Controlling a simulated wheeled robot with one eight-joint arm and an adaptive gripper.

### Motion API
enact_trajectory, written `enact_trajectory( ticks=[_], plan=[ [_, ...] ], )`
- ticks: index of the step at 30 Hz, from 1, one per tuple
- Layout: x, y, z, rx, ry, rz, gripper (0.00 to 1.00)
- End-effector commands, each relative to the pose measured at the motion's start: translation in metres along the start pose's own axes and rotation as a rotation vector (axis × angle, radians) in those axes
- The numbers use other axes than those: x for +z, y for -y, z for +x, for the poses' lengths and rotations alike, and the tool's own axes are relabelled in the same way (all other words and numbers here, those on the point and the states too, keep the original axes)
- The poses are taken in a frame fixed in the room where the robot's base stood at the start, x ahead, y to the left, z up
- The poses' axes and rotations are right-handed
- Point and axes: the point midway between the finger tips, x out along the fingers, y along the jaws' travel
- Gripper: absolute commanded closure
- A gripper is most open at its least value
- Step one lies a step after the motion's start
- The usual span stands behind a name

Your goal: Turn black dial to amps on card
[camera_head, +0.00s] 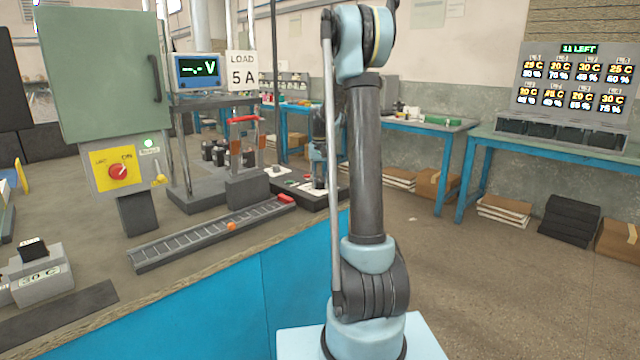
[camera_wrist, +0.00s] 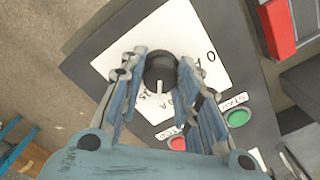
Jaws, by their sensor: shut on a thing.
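A black dial (camera_wrist: 160,70) with a white pointer line stands on a white plate (camera_wrist: 118,65) of a dark control box in the wrist view. My gripper (camera_wrist: 160,73) has one finger on each side of the dial and is shut on it. The pointer line points toward the bottom of the wrist view, at marks partly hidden by the fingers; a 0 shows at the upper right. The card (camera_head: 242,70) reads LOAD 5 A in the head view. There my gripper (camera_head: 318,172) is down at the box (camera_head: 330,196), and the dial is hidden.
A green button (camera_wrist: 237,117) and a red button (camera_wrist: 177,143) sit beside the plate. A red-handled fixture (camera_head: 243,121), a meter reading "-.- V" (camera_head: 198,71) and a cabinet with a red rotary switch (camera_head: 118,171) stand to the left. A slotted rail (camera_head: 200,237) lies in front.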

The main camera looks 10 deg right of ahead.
Motion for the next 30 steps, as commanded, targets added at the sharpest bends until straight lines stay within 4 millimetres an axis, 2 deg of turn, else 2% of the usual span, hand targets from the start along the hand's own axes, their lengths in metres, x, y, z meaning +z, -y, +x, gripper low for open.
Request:
enact_trajectory(
  ticks=[21,30],
  plan=[
    [-0.0010,0.0001,-0.0003,-0.001,-0.002,-0.673,0.94],
    [-0.0013,-0.0003,-0.0003,0.000,-0.002,-0.894,0.94]
  ],
)
